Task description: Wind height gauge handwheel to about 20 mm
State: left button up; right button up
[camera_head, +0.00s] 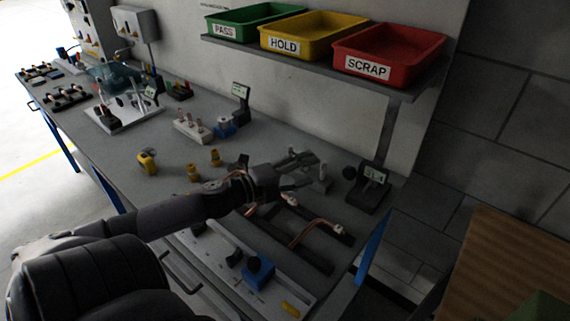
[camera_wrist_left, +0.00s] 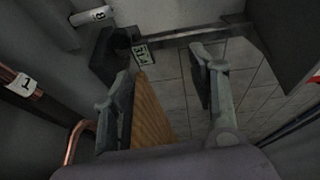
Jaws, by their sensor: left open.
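The height gauge (camera_head: 368,196) is a dark block with a small lit display (camera_head: 375,175) at the right end of the bench. Its digits are too small to read surely. A dark round knob, likely the handwheel (camera_head: 349,172), is on its left side. In the left wrist view, the gauge (camera_wrist_left: 108,62) and display (camera_wrist_left: 141,55) are at upper left, beyond the left finger. My left gripper (camera_head: 312,172) is open and empty, just left of the gauge and apart from the handwheel. It also shows open in the left wrist view (camera_wrist_left: 163,80). My right gripper is out of view.
Dark rails (camera_head: 283,240) with copper tubes (camera_head: 300,234) lie below my left gripper. A red SCRAP bin (camera_head: 390,52) stands on a shelf above. A tagged white cylinder (camera_wrist_left: 92,16) is near the gauge. The bench ends just right of the gauge.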

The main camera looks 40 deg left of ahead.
pick_arm(q)
jog(key=p+v, duration=0.2)
jog(key=v, duration=0.1)
jog(key=p+v, duration=0.1)
jog(key=v, duration=0.1)
jog(key=shift+s+r, duration=0.25)
jog(key=shift+r, duration=0.05)
dwell(0.4)
jog(key=shift+p, duration=0.4)
jog(key=shift+d, duration=0.1)
